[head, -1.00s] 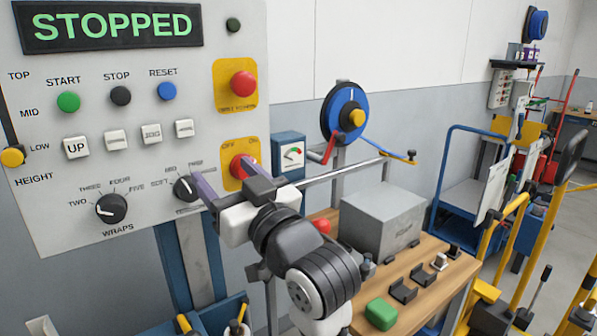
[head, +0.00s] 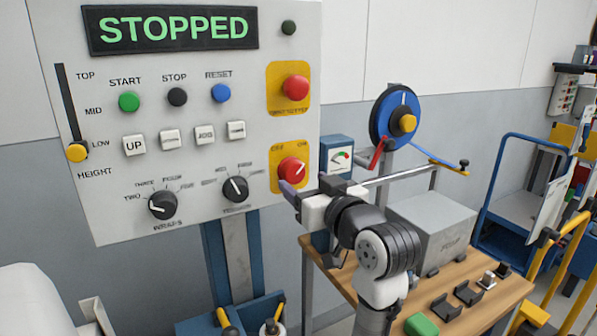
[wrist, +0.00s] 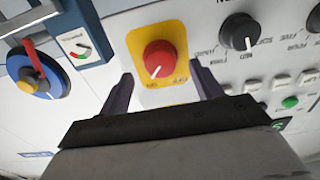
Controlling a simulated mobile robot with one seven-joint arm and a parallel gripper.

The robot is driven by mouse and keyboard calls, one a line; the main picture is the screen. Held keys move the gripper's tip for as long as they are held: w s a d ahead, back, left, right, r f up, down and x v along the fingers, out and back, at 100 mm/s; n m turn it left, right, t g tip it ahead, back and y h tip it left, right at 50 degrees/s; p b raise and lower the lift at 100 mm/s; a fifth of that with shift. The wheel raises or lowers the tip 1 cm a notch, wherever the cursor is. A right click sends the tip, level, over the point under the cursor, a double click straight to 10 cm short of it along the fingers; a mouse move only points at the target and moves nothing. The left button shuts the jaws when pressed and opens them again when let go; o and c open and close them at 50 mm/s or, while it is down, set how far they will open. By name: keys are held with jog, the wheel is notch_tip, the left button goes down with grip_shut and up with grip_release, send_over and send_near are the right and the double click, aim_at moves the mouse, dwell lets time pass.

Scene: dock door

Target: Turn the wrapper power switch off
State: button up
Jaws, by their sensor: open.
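The power switch is a red rotary knob (head: 292,170) on a yellow plate at the lower right of the grey control panel. Its white pointer line slants to the upper right, toward the ON label; OFF is at the upper left. My gripper (head: 302,191) is just below and in front of it, with a purple finger near the plate's lower edge. In the wrist view the red knob (wrist: 159,60) lies between my two open, empty fingers, apart from both. I cannot tell the remaining depth. The display (head: 173,29) reads STOPPED.
A red button (head: 296,88) on another yellow plate sits above the switch. A black dial (head: 235,189) is close on its left. A gauge box (head: 338,157) and a blue reel (head: 395,117) stand to the right. A grey box (head: 432,233) is on the wooden bench (head: 485,297).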

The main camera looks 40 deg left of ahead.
aim_at(296, 176)
jog(key=shift+p+x, duration=0.35)
jog(key=shift+x, duration=1.7)
jog(key=shift+c, duration=0.5)
jog(key=c, duration=0.9)
